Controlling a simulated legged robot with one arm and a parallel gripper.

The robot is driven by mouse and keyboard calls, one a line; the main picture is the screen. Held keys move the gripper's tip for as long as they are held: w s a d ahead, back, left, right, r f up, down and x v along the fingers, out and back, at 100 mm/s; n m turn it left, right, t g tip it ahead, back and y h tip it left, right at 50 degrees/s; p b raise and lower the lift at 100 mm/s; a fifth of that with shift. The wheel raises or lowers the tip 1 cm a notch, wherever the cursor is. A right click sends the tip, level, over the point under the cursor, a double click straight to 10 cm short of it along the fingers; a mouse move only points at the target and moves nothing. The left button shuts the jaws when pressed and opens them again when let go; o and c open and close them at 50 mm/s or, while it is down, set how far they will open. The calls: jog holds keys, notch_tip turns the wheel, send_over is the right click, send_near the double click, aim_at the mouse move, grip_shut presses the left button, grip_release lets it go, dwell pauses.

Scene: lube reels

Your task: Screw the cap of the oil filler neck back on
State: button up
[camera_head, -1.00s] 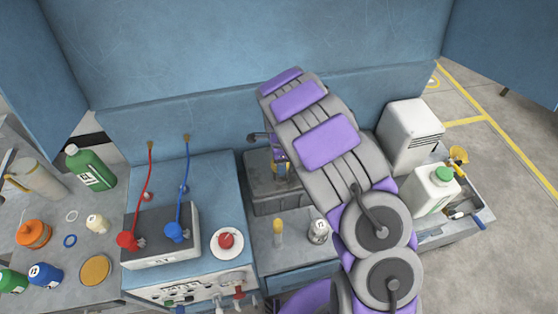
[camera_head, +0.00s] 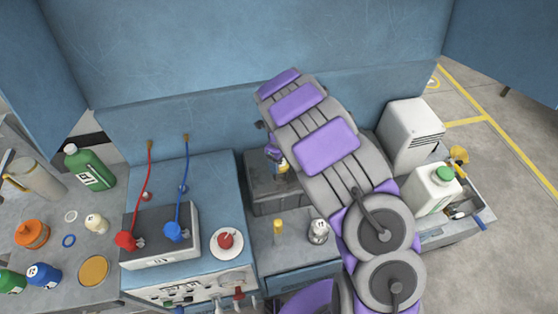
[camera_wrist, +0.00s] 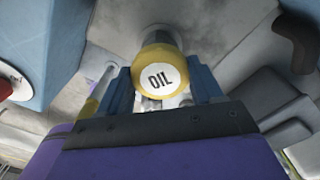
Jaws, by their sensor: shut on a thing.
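The yellow oil cap (camera_wrist: 159,60) with its round white OIL label faces me in the middle of the wrist view. My gripper (camera_wrist: 160,82) is shut on it, with one blue finger on each side. A pale round end, perhaps the filler neck (camera_wrist: 158,34), shows just beyond the cap; I cannot tell whether they are threaded together. In the head view my arm hides most of the gripper (camera_head: 272,152), and a little yellow of the cap (camera_head: 283,165) shows beside it, above the grey block (camera_head: 262,190).
A yellow-topped stick (camera_head: 278,230) and a grey container (camera_head: 318,231) stand in front of the block. On the left are a battery (camera_head: 160,245) with red and blue leads and a green bottle (camera_head: 90,166). A white jug (camera_head: 430,190) stands at right.

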jog(key=shift+m, duration=1)
jog(key=shift+m, duration=1.2)
jog(key=o, duration=1.2)
jog(key=shift+o, duration=0.5)
jog(key=shift+r+p, duration=0.75)
jog(key=shift+r, duration=2.25)
